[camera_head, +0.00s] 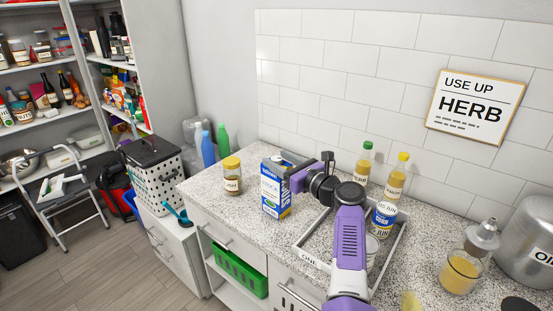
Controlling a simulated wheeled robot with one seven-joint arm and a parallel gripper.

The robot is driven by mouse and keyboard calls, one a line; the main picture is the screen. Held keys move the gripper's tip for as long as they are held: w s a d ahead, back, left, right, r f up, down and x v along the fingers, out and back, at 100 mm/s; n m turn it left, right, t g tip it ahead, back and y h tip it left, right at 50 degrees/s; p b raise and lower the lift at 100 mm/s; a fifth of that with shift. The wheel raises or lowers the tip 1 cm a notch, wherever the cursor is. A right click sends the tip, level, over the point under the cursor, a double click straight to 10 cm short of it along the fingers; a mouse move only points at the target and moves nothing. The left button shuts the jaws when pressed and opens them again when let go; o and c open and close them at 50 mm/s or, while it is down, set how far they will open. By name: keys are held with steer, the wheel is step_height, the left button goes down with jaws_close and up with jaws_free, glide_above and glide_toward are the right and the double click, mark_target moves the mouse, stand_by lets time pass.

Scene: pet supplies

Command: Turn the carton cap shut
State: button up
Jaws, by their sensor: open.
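A blue and white carton (275,190) stands upright on the speckled counter (225,205), left of my arm. My gripper (289,176) is at the upper right of the carton, close to its top. The gripper is open, but its fingertips are small and partly merge with the carton's top. The carton's cap cannot be made out clearly in this view. Whether my fingers touch the carton or are only beside it, I cannot tell.
A jar (232,175) with a yellow lid stands left of the carton. A wire tray (390,262) with a can (383,219) lies by my arm. Two bottles stand behind, a green-capped one (365,163) and a yellow-capped one (397,177). A glass dispenser (461,272) stands at right.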

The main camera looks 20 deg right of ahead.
steer(key=shift+w+a, duration=0.25)
steer(key=shift+w, duration=0.3)
jaws_close()
